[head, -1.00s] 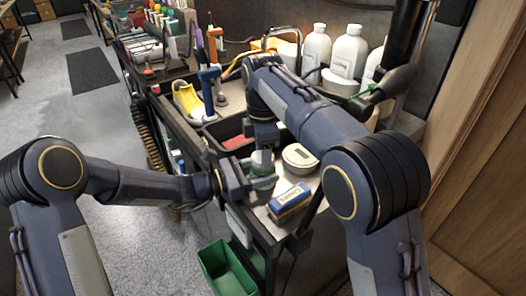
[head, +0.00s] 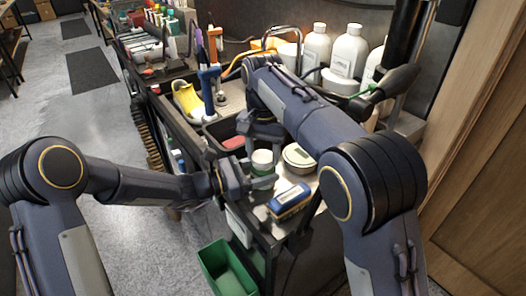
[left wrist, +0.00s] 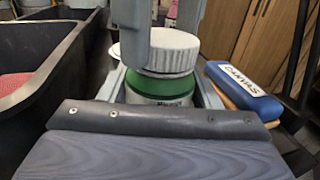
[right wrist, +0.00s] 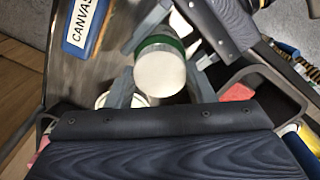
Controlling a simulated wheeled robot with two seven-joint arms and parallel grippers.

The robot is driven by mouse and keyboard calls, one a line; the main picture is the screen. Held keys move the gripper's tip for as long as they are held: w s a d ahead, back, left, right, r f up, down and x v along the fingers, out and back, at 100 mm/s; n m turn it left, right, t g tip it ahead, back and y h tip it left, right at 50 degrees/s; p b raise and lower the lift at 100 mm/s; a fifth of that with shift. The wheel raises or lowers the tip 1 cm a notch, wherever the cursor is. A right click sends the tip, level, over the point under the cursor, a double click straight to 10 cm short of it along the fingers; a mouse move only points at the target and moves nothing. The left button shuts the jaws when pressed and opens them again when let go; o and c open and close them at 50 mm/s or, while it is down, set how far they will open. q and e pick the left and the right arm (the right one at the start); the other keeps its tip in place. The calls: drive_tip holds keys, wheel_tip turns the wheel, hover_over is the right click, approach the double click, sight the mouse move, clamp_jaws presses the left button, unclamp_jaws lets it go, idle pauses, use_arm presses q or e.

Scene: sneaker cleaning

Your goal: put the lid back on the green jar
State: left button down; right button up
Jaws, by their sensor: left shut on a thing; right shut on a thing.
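The green jar (head: 262,170) stands upright between the fingers of my left gripper (head: 263,183), which is shut on it near the cart's front. In the left wrist view, the jar (left wrist: 150,88) shows a green upper band and a label. The white ribbed lid (left wrist: 172,50) is on top of the jar, slightly tilted in that view; I cannot tell whether it is fully seated. My right gripper (head: 263,138) comes from above and is shut on the lid. The lid's white top (right wrist: 160,73) faces the right wrist camera.
A blue canvas-labelled brush (head: 289,202) and a round white container (head: 299,158) are close to the right of the jar. A black tray with a red item (head: 233,143) lies behind left. White bottles (head: 348,52) stand behind. A green bin (head: 228,270) is below.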

drive_tip(key=o, duration=1.1)
drive_tip(key=shift+r, duration=2.3)
drive_tip(key=shift+c, duration=0.4)
